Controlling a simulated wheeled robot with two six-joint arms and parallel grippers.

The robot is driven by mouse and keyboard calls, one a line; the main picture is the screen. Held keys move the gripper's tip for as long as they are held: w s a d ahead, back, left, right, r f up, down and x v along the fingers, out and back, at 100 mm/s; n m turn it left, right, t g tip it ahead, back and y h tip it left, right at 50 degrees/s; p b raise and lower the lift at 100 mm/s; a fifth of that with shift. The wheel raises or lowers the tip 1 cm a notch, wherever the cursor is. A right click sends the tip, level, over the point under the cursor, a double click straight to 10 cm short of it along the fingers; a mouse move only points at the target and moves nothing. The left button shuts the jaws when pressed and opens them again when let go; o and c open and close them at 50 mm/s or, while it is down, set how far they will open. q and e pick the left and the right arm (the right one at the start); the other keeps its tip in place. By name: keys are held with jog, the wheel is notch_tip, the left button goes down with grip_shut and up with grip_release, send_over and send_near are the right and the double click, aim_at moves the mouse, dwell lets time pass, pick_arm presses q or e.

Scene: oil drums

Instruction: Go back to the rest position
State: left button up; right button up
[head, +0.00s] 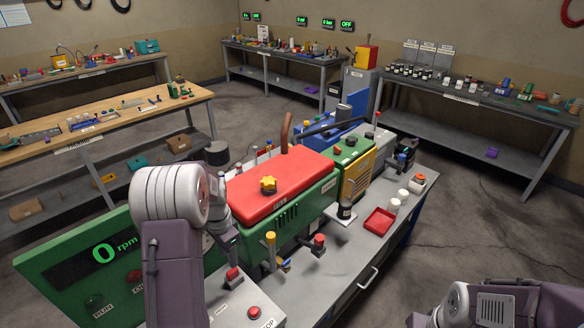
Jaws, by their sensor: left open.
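My left arm rises from the bottom left in the head view, and its pale round wrist joint stands in front of the green machine panel. My left gripper (226,238) is open, beside the near left end of the red-topped green machine (283,188). Its fingers are small and partly hidden by my arm, and I see nothing held. My right arm shows only as a few links at the bottom right corner, and its gripper is out of the picture.
The bench (335,262) carries a yellow-handled lever (270,247), a red-knobbed lever (318,242), a red tray (379,221), white jars and a STOP button box (254,312). A green panel (85,265) reading 0 rpm stands at left. Open floor (470,220) lies to the right.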

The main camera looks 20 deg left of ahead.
pick_arm(q)
jog(key=shift+w+d, duration=0.15)
jog(key=shift+d, duration=0.2)
jog(key=s+d+r+m+t+b, duration=0.1)
jog(key=s+d+r+m+b, duration=0.15)
jog(key=d, duration=0.85)
jog(key=s+d+f+n, duration=0.3)
jog(key=s+d+n, duration=0.1)
jog(key=s+n, duration=0.4)
jog(key=shift+s+d+b, duration=0.3)
jog(key=shift+s+d, duration=0.05)
jog(key=shift+s, duration=0.6)
